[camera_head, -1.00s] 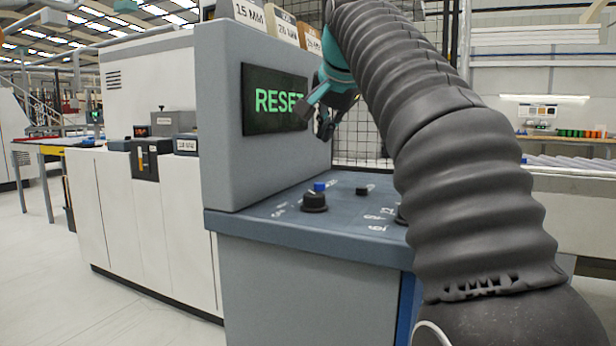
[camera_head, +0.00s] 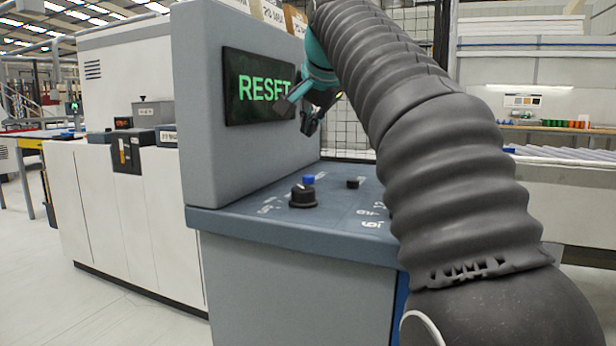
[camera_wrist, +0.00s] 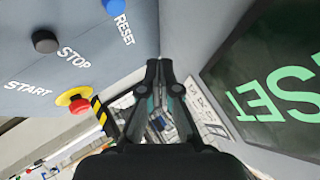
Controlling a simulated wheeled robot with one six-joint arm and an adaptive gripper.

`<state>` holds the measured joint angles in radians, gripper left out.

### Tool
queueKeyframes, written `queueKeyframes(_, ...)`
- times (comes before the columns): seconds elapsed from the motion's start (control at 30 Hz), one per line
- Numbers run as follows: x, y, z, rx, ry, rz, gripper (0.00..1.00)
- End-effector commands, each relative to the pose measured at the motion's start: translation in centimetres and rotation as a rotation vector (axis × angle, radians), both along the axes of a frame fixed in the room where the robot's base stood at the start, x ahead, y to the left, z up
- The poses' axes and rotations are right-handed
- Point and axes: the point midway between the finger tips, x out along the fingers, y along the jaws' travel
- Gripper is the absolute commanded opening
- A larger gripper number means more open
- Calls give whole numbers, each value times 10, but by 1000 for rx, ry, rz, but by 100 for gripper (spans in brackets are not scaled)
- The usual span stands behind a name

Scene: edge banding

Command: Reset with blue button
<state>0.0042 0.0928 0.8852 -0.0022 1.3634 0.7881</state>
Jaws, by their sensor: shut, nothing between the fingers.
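The blue reset button (camera_head: 308,180) stands on the sloped grey-blue panel (camera_head: 335,235), behind a black knob. In the wrist view the blue button (camera_wrist: 114,6) is at the top edge, beside the printed word RESET. The screen (camera_head: 258,88) shows RESET in green letters; it also shows at the right of the wrist view (camera_wrist: 275,90). My gripper (camera_head: 308,128) is in front of the screen's right part, above the panel and apart from the button. In the wrist view its fingers (camera_wrist: 160,66) are together and hold nothing.
A black knob (camera_head: 303,197) and a black button (camera_head: 352,184) sit on the panel. The wrist view shows a dark STOP button (camera_wrist: 45,41) and a red button on a yellow base (camera_wrist: 79,105). The upright screen housing (camera_head: 205,160) stands left of my gripper.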

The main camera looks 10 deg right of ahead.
Motion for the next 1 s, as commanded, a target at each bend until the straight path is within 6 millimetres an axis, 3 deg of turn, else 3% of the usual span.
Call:
queueKeyframes(0.4, 0, 2, -53, 0, 1, 1, 0)
queueKeyframes(0.63, 0, 1, -63, 0, 0, 2, 0)
queueKeyframes(1.0, 0, 1, -64, 0, 0, 2, 0)
